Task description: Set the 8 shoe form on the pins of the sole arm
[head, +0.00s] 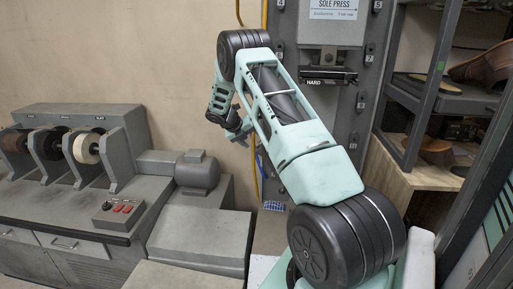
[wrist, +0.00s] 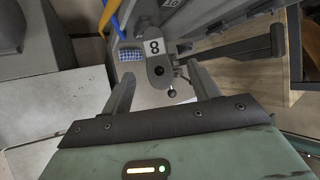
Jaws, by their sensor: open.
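A grey part with a rounded end and a white label "8" (wrist: 157,62) shows in the wrist view, beyond and between my fingertips. It has a dark round hole, and a small ball knob (wrist: 171,92) sits by its near end. My gripper (wrist: 164,88) is open and empty, one finger on each side of this part in the picture; I cannot tell the depth between them. In the head view my gripper (head: 240,135) hangs left of the sole press (head: 318,25), partly hidden by my arm. I cannot make out the sole arm's pins.
Yellow and blue hoses (wrist: 122,20) run beside the press, near a blue checked patch (wrist: 130,56). A dark bar (wrist: 228,51) extends right in the wrist view. A grinding bench (head: 60,215) stands left; a shelf with shoes (head: 450,100) stands right.

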